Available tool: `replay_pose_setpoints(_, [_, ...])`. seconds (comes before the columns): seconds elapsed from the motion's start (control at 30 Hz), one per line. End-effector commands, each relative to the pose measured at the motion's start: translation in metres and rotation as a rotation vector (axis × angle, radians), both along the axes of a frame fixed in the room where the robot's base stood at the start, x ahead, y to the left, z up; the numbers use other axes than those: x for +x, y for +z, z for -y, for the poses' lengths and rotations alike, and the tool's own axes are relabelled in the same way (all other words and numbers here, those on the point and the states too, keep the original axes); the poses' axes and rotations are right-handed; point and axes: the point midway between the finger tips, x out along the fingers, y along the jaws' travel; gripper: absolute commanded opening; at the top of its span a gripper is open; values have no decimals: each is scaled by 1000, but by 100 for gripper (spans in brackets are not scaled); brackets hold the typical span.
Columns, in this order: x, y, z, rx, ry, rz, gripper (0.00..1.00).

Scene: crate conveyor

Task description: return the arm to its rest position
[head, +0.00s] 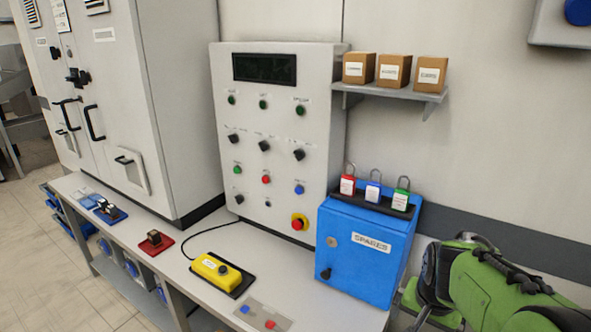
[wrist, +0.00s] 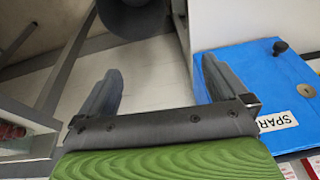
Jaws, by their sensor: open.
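My green arm (head: 500,285) is folded at the lower right of the head view, to the right of the blue SPARES box. In the wrist view my gripper (wrist: 161,68) has its two grey fingers wide apart, with nothing between them. Pale floor and a dark round shape show beyond the fingers. The blue SPARES box (wrist: 262,85) is at the right of the wrist view, close to the right finger in the picture; I cannot tell whether they touch. In the head view I cannot make out the fingers clearly.
The blue SPARES box (head: 362,262) stands on the bench (head: 150,275), carrying red, blue and green padlocks. A yellow pendant (head: 217,268) lies left of it. A control panel (head: 275,130) stands behind. A shelf (head: 400,92) with 3 small boxes juts out above.

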Motion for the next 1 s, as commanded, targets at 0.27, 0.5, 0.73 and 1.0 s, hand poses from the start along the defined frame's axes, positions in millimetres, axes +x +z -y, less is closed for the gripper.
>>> replay_pose_setpoints(0.27, [-99, 67, -76, -76, 376, 116, 100])
replay_pose_setpoints(0.5, [-162, 72, -103, -110, 594, 190, 100])
replay_pose_setpoints(0.73, [-173, 119, -107, -116, 637, 199, 100])
replay_pose_setpoints(1.0, [-173, 186, -106, -116, 634, 200, 100])
